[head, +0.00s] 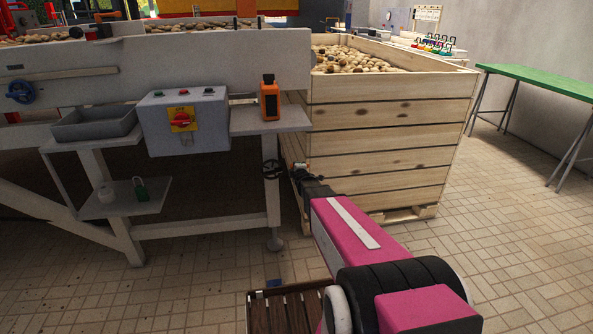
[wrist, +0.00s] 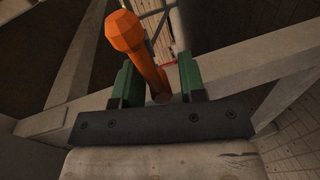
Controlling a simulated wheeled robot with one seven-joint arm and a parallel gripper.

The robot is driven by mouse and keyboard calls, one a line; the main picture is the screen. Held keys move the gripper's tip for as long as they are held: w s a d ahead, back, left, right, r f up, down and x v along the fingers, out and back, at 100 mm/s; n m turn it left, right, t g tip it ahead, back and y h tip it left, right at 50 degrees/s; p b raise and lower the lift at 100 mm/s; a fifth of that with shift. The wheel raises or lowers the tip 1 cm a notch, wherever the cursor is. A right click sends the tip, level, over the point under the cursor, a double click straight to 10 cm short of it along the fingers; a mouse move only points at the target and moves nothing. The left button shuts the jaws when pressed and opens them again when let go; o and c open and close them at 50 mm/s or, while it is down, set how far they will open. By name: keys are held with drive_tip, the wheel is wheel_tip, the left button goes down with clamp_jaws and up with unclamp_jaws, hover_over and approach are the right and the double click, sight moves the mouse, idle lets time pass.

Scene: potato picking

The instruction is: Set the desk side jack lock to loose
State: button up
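An orange lever with a faceted round knob (wrist: 125,32), apparently the jack lock, shows in the wrist view. Its shaft runs down between the two green fingers of my gripper (wrist: 160,82). The fingers stand apart, with a gap visible between the shaft and the right finger; contact on the left cannot be told. The lever is too small to make out there.
A wooden crate (head: 390,150) of potatoes stands close to the right of my gripper. A grey control box (head: 185,135) and an orange-black device (head: 270,100) are above left. A slatted wooden thing (head: 287,310) lies low in front. Floor is open at right.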

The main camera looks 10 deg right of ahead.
drive_tip(key=s+r, duration=0.2)
drive_tip(key=s, duration=0.8)
drive_tip(key=shift+s+d, duration=0.15)
drive_tip(key=shift+s, duration=0.15)
drive_tip(key=shift+r, duration=0.1)
